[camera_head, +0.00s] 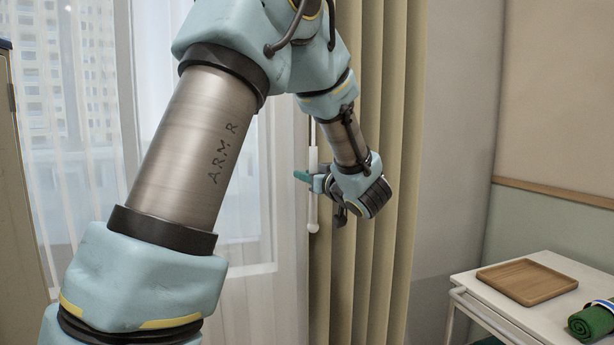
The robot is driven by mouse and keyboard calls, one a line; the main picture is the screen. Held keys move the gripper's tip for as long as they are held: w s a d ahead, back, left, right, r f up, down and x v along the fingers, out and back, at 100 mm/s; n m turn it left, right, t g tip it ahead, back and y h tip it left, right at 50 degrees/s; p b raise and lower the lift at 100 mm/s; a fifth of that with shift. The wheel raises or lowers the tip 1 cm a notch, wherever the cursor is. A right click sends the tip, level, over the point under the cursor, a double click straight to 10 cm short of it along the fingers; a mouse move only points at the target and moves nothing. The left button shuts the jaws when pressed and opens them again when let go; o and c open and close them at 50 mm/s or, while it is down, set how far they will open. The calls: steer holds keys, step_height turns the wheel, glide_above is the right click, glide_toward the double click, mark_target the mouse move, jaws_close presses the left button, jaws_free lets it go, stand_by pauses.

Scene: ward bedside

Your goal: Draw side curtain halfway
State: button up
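The beige side curtain (390,110) hangs in folds, gathered at the right side of the window. A thin white pull wand (313,212) with a rounded lower end hangs at the curtain's left edge. My gripper (307,178) is at the wand's height, pointing left. A teal fingertip shows just left of the wand, and the dark gripper body is on its right. The wand overlaps the fingers in the picture. I cannot tell whether the fingers touch it or close on it. My forearm hides part of the curtain.
A sheer white curtain (75,130) covers the window at left. A white bedside cart (470,283) stands at lower right, holding a wooden tray (527,281) and a green rolled cloth (590,324). A tan panel edge (22,200) stands at far left.

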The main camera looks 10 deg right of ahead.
jaws_close()
stand_by(1.0)
